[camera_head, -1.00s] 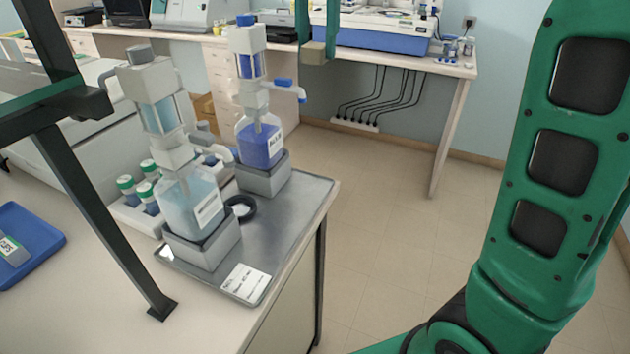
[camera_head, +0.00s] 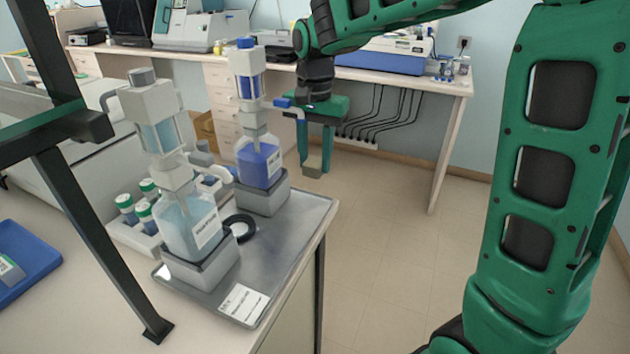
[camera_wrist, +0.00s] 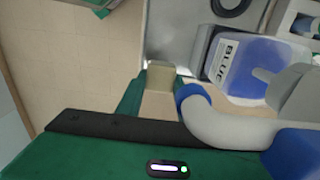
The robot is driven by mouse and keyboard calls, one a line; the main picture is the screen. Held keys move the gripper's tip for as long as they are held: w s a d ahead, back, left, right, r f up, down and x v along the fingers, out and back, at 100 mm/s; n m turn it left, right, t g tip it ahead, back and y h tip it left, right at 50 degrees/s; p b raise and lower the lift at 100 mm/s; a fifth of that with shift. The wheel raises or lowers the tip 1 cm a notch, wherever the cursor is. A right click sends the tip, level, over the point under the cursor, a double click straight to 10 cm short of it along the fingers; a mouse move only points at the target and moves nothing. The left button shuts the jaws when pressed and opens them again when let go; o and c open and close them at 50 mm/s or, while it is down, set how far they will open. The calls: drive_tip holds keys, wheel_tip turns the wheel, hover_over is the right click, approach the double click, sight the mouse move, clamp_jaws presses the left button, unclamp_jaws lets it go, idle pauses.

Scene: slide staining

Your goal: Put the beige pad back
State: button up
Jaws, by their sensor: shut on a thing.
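My gripper (camera_head: 316,160) hangs fingers-down in the head view, to the right of the blue bottle and past the right edge of the steel tray, above the floor. It is shut on the beige pad (camera_head: 312,167), a small block at the fingertips. In the wrist view the beige pad (camera_wrist: 160,72) shows beyond my green gripper (camera_wrist: 150,88), close to the tray edge in the picture. The pad touches neither tray nor bench in the head view. The far finger is partly hidden.
The steel tray (camera_head: 288,235) holds a blue bottle (camera_head: 259,165), a pale bottle (camera_head: 190,225), a black ring (camera_head: 240,229) and a white label card (camera_head: 243,304). The blue bottle's spout (camera_head: 290,108) reaches towards my gripper. A dark frame post (camera_head: 100,245) stands at left.

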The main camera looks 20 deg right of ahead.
sight(315, 160)
drive_tip(key=shift+f, duration=3.35)
drive_tip(key=shift+f, duration=0.55)
drive_tip(key=o, duration=1.1)
wheel_tip(315, 160, up, 13)
drive_tip(key=shift+r, duration=0.1)
